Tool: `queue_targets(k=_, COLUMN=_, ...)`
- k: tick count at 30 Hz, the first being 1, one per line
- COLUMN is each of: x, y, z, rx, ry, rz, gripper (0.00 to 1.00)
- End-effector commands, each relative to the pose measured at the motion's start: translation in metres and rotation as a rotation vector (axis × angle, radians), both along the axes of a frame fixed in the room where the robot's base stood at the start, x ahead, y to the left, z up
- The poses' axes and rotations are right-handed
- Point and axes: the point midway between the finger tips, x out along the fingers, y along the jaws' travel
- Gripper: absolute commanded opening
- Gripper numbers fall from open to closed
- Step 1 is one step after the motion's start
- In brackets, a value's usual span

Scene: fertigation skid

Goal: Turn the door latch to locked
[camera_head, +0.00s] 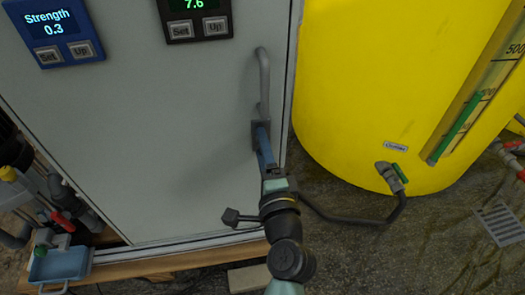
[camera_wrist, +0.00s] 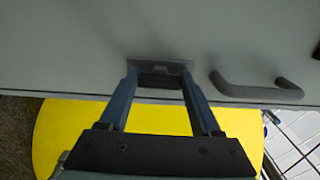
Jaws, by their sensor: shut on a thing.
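The door latch (camera_head: 256,127) is a small grey piece on the right edge of the pale grey cabinet door (camera_head: 165,140), just below the door handle (camera_head: 263,80). In the wrist view the latch (camera_wrist: 160,66) shows as a grey plate with a dark part between my fingertips. My gripper (camera_head: 264,134) reaches it from below and is shut on it. Both blue fingers show in the wrist view (camera_wrist: 160,80), one on each side of the latch. The fingers hide part of the latch, and I cannot tell its exact turn angle.
A yellow tank (camera_head: 385,80) stands close to the right of the door, with a grey valve (camera_head: 391,176) and hose low down. A blue controller (camera_head: 52,30) and a dark controller (camera_head: 195,18) sit high on the door. A blue tray (camera_head: 60,265) is at the lower left.

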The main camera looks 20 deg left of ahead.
Motion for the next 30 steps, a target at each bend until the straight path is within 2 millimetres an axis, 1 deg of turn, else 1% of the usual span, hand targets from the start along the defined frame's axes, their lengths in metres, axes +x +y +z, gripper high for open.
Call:
queue_targets(k=7, x=0.0001, y=-0.0002, z=-0.0004, rx=-0.034, ry=-0.022, rz=0.000, gripper=0.09)
queue_targets(k=18, x=0.0001, y=-0.0002, z=-0.0002, rx=-0.037, ry=-0.024, rz=-0.001, gripper=0.09)
queue_targets(k=19, x=0.0001, y=-0.0002, z=-0.0002, rx=-0.037, ry=-0.024, rz=-0.001, gripper=0.69)
queue_targets(k=23, x=0.0001, y=-0.0001, z=-0.0002, rx=-0.035, ry=-0.024, rz=0.000, gripper=0.92)
queue_targets(k=24, x=0.0001, y=-0.0001, z=-0.0002, rx=-0.035, ry=-0.024, rz=0.000, gripper=0.95)
queue_targets(k=30, x=0.0000, y=0.0000, z=-0.0002, rx=-0.033, ry=-0.022, rz=0.000, gripper=0.95)
